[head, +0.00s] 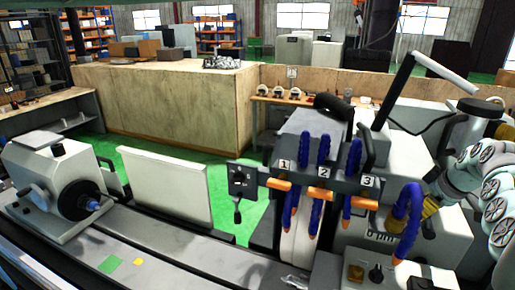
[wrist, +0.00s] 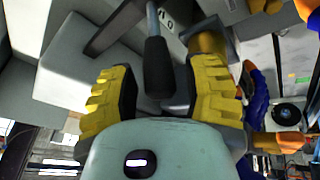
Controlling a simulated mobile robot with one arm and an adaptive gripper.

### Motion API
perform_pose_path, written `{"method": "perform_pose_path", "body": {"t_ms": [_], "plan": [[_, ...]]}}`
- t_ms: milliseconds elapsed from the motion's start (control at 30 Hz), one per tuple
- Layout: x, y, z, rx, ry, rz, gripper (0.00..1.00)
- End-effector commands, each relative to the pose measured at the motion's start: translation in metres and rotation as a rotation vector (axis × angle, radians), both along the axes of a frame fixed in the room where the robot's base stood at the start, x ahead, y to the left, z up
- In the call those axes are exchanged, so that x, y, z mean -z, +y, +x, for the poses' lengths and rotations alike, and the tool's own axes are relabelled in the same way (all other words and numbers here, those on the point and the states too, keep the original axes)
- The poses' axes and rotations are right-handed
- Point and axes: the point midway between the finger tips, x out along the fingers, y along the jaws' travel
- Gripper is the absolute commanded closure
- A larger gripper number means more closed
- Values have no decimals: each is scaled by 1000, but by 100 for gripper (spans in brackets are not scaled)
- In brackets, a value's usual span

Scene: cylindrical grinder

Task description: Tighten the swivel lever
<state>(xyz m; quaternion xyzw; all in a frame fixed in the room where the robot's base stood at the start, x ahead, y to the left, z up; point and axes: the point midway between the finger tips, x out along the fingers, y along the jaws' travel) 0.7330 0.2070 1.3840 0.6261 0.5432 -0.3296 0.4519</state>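A lever with a black cylindrical grip (wrist: 156,68) on a thin metal rod shows in the wrist view; I take it for the swivel lever. The grip appears between the two yellow finger pads of my gripper (wrist: 157,90), with a gap on both sides. The fingers are apart, and I cannot tell how deep the grip sits between them. In the head view my gripper (head: 428,210) is at the right, beside the grinder's wheel head, largely hidden by my arm and a blue hose. I cannot make out this lever there.
Blue coolant hoses (head: 410,215) with orange nozzles stand close to my gripper. The grinder's wheel head (head: 395,150) is beside it. A small black lever (head: 237,210) hangs from a control box at centre. The workhead (head: 60,190) is at far left.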

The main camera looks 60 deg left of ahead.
Motion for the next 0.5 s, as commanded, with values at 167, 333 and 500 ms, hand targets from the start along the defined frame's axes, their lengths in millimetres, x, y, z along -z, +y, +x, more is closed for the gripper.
{"method": "perform_pose_path", "body": {"t_ms": [167,333,500], "plan": [[0,0,0,1,0,0,72],[0,-1,0,1,0,-1,89],[0,-1,0,2,1,-1,100]]}}
